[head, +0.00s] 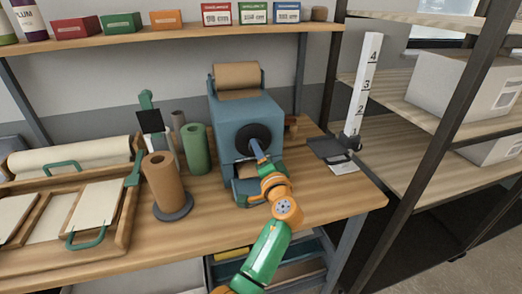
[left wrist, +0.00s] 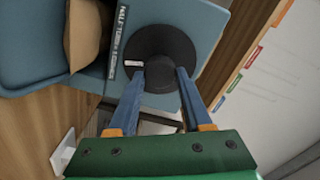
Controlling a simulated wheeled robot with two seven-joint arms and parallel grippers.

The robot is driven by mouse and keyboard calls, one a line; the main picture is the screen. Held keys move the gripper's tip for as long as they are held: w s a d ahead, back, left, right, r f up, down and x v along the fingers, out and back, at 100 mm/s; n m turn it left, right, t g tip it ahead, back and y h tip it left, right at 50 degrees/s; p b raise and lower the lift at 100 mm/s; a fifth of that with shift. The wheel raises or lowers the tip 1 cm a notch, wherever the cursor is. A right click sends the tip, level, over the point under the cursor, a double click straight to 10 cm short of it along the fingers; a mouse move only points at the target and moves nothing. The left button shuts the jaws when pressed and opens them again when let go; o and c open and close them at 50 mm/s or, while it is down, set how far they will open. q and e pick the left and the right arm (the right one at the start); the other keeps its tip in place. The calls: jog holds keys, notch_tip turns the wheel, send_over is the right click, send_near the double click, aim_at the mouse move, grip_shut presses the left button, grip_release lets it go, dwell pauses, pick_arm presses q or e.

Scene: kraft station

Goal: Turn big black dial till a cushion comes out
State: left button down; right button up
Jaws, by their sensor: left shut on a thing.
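The big black dial (head: 239,137) is on the front of the blue machine (head: 226,112), which stands on the wooden bench. In the left wrist view the dial (left wrist: 152,42) shows as a round black disc with a raised hub and a small white mark. My left gripper (head: 256,149) reaches the dial from the front. In the left wrist view my left gripper (left wrist: 161,76) is shut on the dial's hub, one blue finger on each side. Brown paper (left wrist: 86,36) shows beside the dial; I cannot tell whether it is a cushion. My right gripper is out of view.
A brown paper roll (head: 237,75) sits on top of the machine. A brown roll (head: 166,180) and a green roll (head: 196,148) stand to its left. A white height gauge (head: 365,85) stands on the right. A shelf (head: 170,41) with small boxes runs above.

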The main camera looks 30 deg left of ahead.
pick_arm(q)
jog(key=shift+a+r+m+p, duration=0.15)
jog(key=shift+m+p, duration=0.55)
jog(key=shift+m, duration=0.9)
jog(key=shift+d+r+m+p, duration=0.1)
jog(key=shift+r+m+p, duration=0.15)
jog(key=shift+m+p, duration=0.9)
jog(key=shift+w+a+m+b, duration=0.1)
jog(key=shift+m+b, duration=0.35)
jog(key=shift+m, duration=0.2)
jog(key=c, duration=0.6)
grip_release()
jog(key=o, duration=0.3)
jog(key=shift+a+f, duration=0.1)
jog(key=shift+a, duration=0.05)
jog(key=b+v, duration=0.2)
jog(key=v, duration=0.4)
jog(key=shift+s+f, duration=0.25)
jog(key=shift+s, duration=0.1)
